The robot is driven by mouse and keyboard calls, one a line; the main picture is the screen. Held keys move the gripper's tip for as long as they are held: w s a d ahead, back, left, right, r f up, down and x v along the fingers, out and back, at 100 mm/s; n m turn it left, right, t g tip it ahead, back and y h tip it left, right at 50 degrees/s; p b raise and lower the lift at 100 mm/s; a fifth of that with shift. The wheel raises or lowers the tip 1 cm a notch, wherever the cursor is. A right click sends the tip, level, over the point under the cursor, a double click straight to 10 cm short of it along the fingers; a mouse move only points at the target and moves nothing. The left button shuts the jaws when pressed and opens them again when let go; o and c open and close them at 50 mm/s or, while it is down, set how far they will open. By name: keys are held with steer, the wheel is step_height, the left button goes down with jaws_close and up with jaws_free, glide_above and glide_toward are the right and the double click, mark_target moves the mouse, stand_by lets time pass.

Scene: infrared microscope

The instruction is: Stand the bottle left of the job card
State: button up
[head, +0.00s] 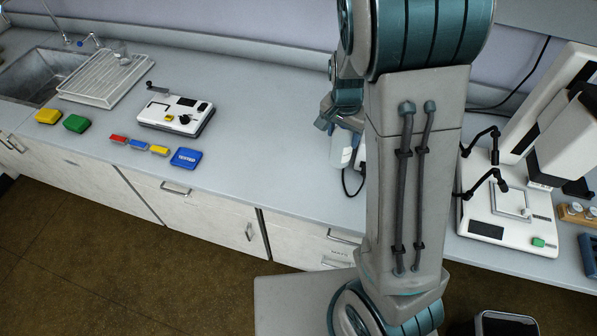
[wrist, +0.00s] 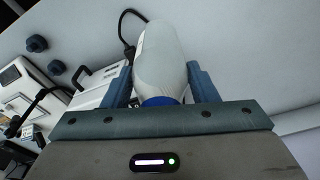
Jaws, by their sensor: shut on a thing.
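The bottle (wrist: 160,60) is pale with a blue band or cap near my palm. In the wrist view it lies between the two blue fingers of my gripper (wrist: 160,85), which is shut on it. The counter shows beyond it; I cannot tell how far away that is. I cannot identify the job card in either view.
A white instrument (head: 177,112), a blue labelled tray (head: 186,158) and small coloured blocks (head: 137,144) stand left on the counter (head: 265,150). A drying rack (head: 100,80) is beside the sink. A microscope (head: 510,215) stands right. A black cable (wrist: 127,25) shows near the bottle.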

steer(key=s+a+f+p, duration=0.2)
steer(key=a+f+p, duration=0.1)
steer(key=a+f, duration=0.7)
steer(key=shift+a+f, duration=0.35)
steer(key=shift+a, duration=0.2)
steer(key=shift+f, duration=0.15)
steer(key=o, duration=1.2)
steer(key=shift+c, duration=0.2)
